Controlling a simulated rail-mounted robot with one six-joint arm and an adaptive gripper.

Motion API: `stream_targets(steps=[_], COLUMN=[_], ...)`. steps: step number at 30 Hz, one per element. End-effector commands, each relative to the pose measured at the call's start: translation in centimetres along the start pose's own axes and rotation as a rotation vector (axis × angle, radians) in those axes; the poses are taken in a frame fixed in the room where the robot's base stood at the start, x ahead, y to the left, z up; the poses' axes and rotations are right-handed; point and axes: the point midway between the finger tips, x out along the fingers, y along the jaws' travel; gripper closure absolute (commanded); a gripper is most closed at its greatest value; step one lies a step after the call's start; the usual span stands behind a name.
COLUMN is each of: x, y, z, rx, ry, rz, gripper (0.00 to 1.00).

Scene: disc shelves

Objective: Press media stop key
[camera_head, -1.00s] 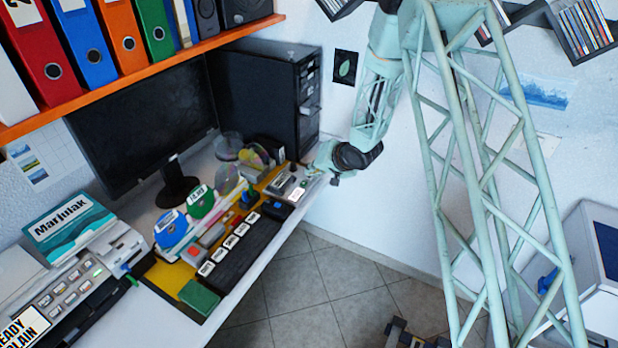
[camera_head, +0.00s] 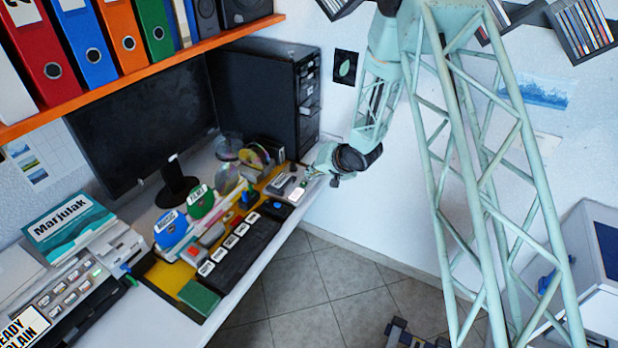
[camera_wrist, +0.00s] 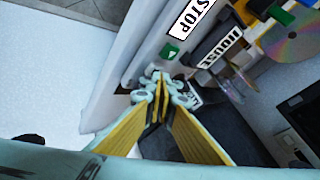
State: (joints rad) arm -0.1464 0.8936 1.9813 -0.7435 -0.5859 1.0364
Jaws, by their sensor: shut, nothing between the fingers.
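A small grey media device (camera_head: 284,183) stands at the far right end of the desk. A white label reading STOP (camera_wrist: 190,18) shows at the top of the wrist view. Beside that label is a small green key with a white mark (camera_wrist: 170,50). I cannot tell for sure which key is the media stop key. My gripper (camera_wrist: 160,84) is shut and empty, its fingertips just below the green key in the wrist view; contact cannot be told. In the head view my gripper (camera_head: 314,173) is at the device's right end. It hides part of the device.
A black computer tower (camera_head: 285,90) stands behind the device. A black keyboard (camera_head: 240,255) and a green box (camera_head: 199,297) lie nearer. Floor is open right of the desk.

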Motion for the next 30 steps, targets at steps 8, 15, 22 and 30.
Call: stream_targets(steps=[8,15,22,30], x=[0.1,0.0,-0.6,-1.1], y=[0.1,0.0,-0.4,-0.8], z=[0.1,0.0,-0.4,-0.8], rx=[0.000,0.000,0.000,0.000], ry=[-0.001,-0.001,-0.001,-0.001], rz=[0.000,0.000,0.000,0.000], gripper=[1.00,1.00,1.00,1.00])
